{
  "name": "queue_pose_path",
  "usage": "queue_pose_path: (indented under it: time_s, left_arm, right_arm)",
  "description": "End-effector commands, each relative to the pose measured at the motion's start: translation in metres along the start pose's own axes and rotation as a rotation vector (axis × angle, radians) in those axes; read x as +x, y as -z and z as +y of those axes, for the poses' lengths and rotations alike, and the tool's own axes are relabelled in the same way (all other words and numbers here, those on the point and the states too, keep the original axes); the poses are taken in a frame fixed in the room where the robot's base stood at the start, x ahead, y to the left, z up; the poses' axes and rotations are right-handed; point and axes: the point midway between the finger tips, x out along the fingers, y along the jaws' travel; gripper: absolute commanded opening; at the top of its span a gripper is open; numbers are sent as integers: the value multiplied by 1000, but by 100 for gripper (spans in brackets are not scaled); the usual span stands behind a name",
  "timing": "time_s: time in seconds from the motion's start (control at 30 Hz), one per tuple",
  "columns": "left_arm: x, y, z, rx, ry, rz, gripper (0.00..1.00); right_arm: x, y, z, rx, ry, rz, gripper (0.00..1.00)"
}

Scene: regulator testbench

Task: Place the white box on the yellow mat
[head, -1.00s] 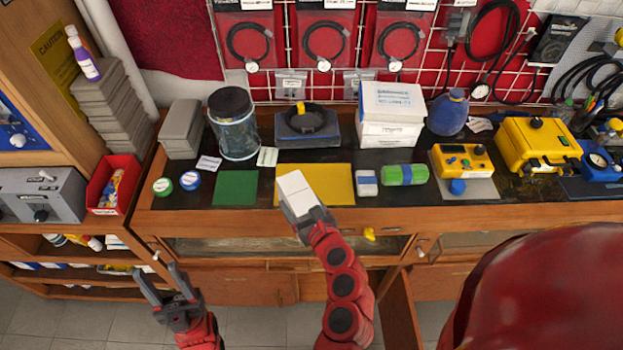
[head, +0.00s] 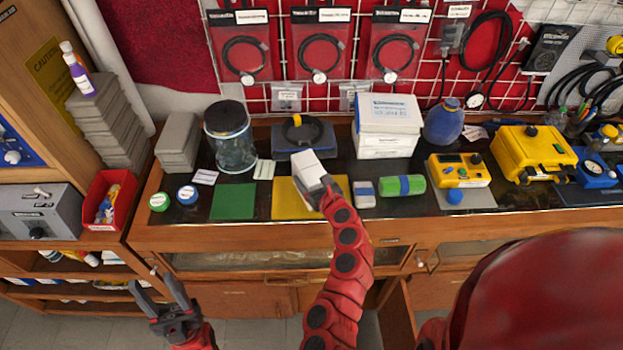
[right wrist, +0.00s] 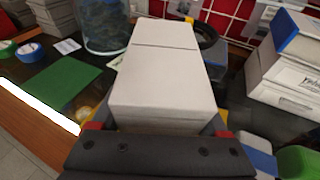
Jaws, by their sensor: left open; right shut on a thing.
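The white box (head: 309,170) is held in my right gripper (head: 322,189), above the yellow mat (head: 287,208). In the right wrist view the white box (right wrist: 165,75) fills the middle, between the red-tipped fingers of the right gripper (right wrist: 157,130). The box and gripper cover part of the mat; only small yellow parts show beside the box in the wrist view. I cannot tell whether the box touches the mat. My left gripper (head: 160,298) is open and empty, in front of the bench and below its top.
A green mat (head: 233,202) lies left of the yellow mat. A small white-and-blue block (head: 363,194) and a green roll (head: 402,186) lie to its right. Behind stand a dark tray with a black ring (head: 303,135), a glass jar (head: 230,145) and stacked white boxes (head: 387,127).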

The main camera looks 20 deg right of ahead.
Motion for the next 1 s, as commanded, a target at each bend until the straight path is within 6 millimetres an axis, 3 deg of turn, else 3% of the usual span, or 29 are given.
queue_pose_path:
  time_s: [0.23, 0.5, 0.97, 1.0]
  left_arm:
    - [6, 1, 0, 0, 0, 0, 50]
    - [11, 2, -1, 0, 0, 0, 50]
    - [6, 1, 0, 0, 0, 0, 50]
    - [8, 1, 0, 0, 0, 0, 50]
  right_arm:
    - [15, -4, -12, 1, 2, 1, 4]
    - [24, 27, -10, 0, -1, 1, 4]
    - [26, 36, -11, 2, 3, -2, 4]
    - [26, 34, -10, 1, 3, -1, 84]
